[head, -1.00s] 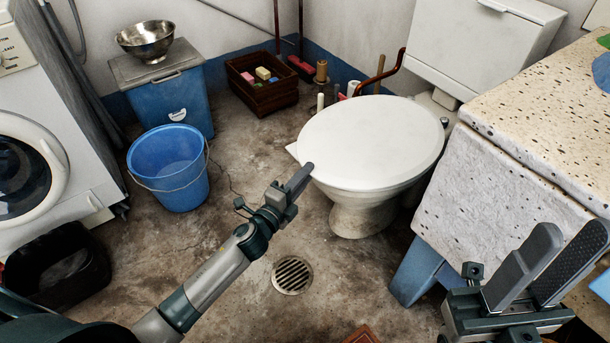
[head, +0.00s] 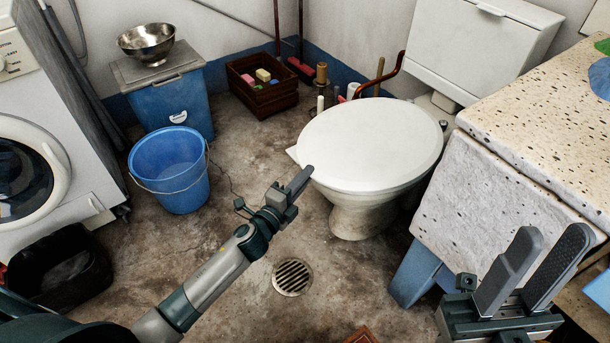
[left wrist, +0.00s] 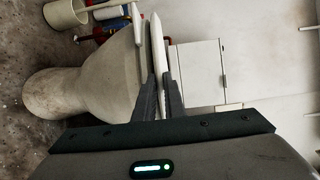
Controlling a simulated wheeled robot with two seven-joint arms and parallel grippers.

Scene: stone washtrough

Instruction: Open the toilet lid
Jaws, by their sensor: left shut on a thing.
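The white toilet lid (head: 370,143) lies down over the toilet bowl (head: 362,215) in the head view. My left gripper (head: 304,178) is at the lid's near left edge. In the left wrist view the lid (left wrist: 158,50) appears edge-on, and the gripper fingers (left wrist: 160,98) are shut on its rim, one on each side. The bowl (left wrist: 95,85) is beside the fingers there. My right gripper (head: 530,270) is open and empty, in front of the stone counter at lower right.
A blue bucket (head: 170,172) and a washing machine (head: 40,150) stand to the left. The stone trough (head: 500,190) is close on the toilet's right. The cistern (head: 482,45) is behind the lid. Floor around the drain (head: 292,277) is clear.

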